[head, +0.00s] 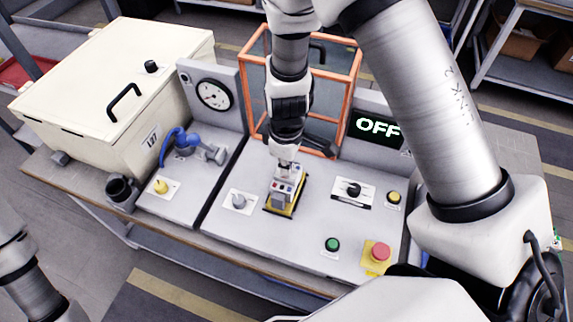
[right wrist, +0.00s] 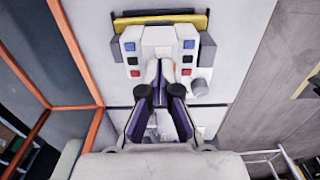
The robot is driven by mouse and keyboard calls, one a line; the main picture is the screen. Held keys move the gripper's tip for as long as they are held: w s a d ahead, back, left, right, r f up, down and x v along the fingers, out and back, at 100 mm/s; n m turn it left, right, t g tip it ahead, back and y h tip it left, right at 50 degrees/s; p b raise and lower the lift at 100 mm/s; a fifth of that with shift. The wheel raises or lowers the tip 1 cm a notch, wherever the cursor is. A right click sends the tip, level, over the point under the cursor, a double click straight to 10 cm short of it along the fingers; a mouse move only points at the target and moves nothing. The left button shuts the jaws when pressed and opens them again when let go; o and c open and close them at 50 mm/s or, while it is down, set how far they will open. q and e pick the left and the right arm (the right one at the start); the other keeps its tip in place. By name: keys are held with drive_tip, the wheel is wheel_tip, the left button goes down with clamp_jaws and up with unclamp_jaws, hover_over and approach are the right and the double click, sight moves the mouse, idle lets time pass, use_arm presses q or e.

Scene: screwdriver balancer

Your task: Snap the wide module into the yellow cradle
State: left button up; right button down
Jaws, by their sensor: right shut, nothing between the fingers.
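The wide module (head: 284,187), a pale block with blue, dark and red marks, sits at the yellow cradle (head: 271,211) on the grey panel. In the right wrist view the module (right wrist: 132,52) shows below the cradle's yellow edge (right wrist: 190,20). I cannot tell whether it is fully seated. My right gripper (head: 286,163) is shut and empty, pointing down at the module. Its fingertips (right wrist: 160,72) are close together over the module's middle; whether they touch it is unclear. My left arm shows only at the lower left; its gripper is out of view.
A grey knob (head: 239,201) is left of the cradle; a black knob (head: 353,189) is right. A green button (head: 332,244) and red button (head: 380,253) are in front. An orange-framed guard (head: 349,95) and a display reading OFF (head: 377,127) stand behind.

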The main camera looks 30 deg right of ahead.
idle(0.3)
wheel_tip(320, 180, up, 5)
drive_tip(key=p, duration=0.4)
idle(0.5)
drive_tip(key=shift+f, duration=0.1)
